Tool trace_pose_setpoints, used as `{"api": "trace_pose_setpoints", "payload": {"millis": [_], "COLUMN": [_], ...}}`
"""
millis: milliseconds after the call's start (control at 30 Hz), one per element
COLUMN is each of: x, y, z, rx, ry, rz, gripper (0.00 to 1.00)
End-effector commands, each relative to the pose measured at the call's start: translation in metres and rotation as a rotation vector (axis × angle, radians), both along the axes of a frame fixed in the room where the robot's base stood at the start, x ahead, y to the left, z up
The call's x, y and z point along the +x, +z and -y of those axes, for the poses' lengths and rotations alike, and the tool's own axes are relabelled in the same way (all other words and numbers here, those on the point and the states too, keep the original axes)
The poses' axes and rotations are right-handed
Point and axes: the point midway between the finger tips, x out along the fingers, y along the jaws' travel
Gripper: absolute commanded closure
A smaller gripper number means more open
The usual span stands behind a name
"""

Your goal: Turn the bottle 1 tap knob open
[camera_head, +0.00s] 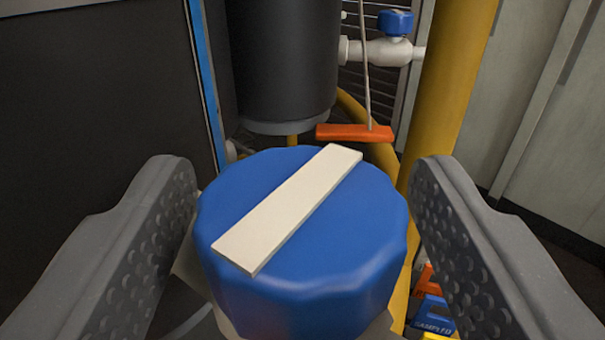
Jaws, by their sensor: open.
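A large blue tap knob (345,225) with a scalloped rim fills the lower middle of the view. A cream bar marking (285,210) runs across its top, slanting from lower left to upper right. My gripper (305,190) is open, with one dark grey dimpled finger on each side of the knob. A gap shows on the right between finger and knob; on the left the finger is very close to it, and I cannot tell whether they touch. Which bottle the knob belongs to cannot be read, and its stem is hidden below.
Behind the knob hang a dark cylinder (285,60) and an orange handle (355,132) on a cord. A white valve with a smaller blue knob (395,22) is at the upper right. A yellow pipe (455,80) stands close behind the right finger. A blue "SAMPLED" tag (435,325) shows low right.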

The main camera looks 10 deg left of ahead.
Motion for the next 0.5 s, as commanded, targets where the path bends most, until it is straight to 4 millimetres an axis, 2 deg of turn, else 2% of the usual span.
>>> {"api": "trace_pose_setpoints", "payload": {"millis": [267,300,433,467,500], "x": [0.001,0.001,0.0009,0.0009,0.0009], "y": [0.0004,0.0004,0.0005,0.0005,0.0004], "z": [-0.0004,-0.0005,-0.0004,-0.0004,-0.0004], "rx": [0.0,0.0,0.0,0.0,0.0], "ry": [0.001,0.001,0.001,0.001,0.0], "rz": [0.001,0.001,0.001,0.001,0.001], "gripper": [0.4,0.43,0.79,0.84,0.84]}}
